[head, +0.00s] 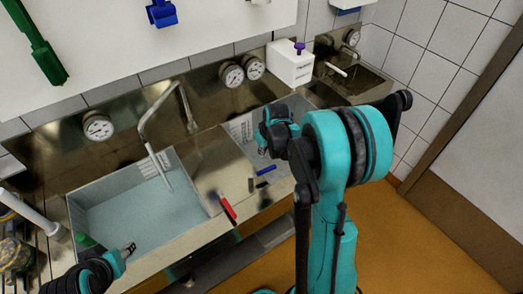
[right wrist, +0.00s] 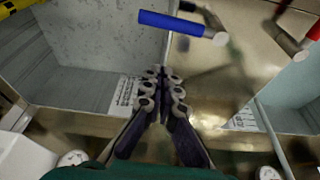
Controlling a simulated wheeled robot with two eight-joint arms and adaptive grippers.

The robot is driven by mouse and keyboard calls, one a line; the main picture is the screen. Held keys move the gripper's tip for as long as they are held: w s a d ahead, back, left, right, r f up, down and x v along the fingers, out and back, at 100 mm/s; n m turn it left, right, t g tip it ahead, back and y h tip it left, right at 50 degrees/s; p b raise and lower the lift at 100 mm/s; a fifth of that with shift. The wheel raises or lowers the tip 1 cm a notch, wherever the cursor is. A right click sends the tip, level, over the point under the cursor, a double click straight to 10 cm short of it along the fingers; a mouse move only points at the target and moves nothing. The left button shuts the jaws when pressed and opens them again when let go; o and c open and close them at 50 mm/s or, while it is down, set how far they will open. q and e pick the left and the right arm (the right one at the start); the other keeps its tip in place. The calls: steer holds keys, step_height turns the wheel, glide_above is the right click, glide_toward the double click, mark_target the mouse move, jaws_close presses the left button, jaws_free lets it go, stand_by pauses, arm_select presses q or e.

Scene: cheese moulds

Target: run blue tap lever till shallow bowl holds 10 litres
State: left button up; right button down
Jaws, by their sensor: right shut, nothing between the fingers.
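The blue tap lever (head: 265,171) lies at the counter's front, by the right basin (head: 292,183); it also shows in the right wrist view (right wrist: 172,23). My right gripper (head: 268,140) is shut and empty above the right basin. In the right wrist view, its closed fingertips (right wrist: 163,85) point toward the blue lever, with a gap in the picture. A bent metal spout (head: 150,117) reaches over the left basin (head: 140,215). I cannot tell which basin is the shallow bowl, its water level, or whether water runs. My left gripper (head: 127,249) is at the left basin's front edge, its opening unclear.
A red lever (head: 228,207) sits at the front between the basins. Round gauges (head: 98,126) line the back wall. A white box (head: 290,65) with a purple knob stands behind the right basin. A small basin (head: 352,78) is at the far right.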

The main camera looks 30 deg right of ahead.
steer(key=b+x, duration=0.2)
steer(key=x, duration=0.6)
steer(key=s, duration=0.2)
steer(key=s+r, duration=0.1)
steer(key=s, duration=0.1)
steer(key=shift+d+r+p, duration=0.1)
steer(key=shift+r+p, duration=0.05)
steer(key=shift+p, duration=0.15)
steer(key=shift+s, duration=0.15)
steer(key=shift+s+b, duration=0.3)
steer(key=shift+s, duration=0.25)
steer(key=shift+r, duration=0.1)
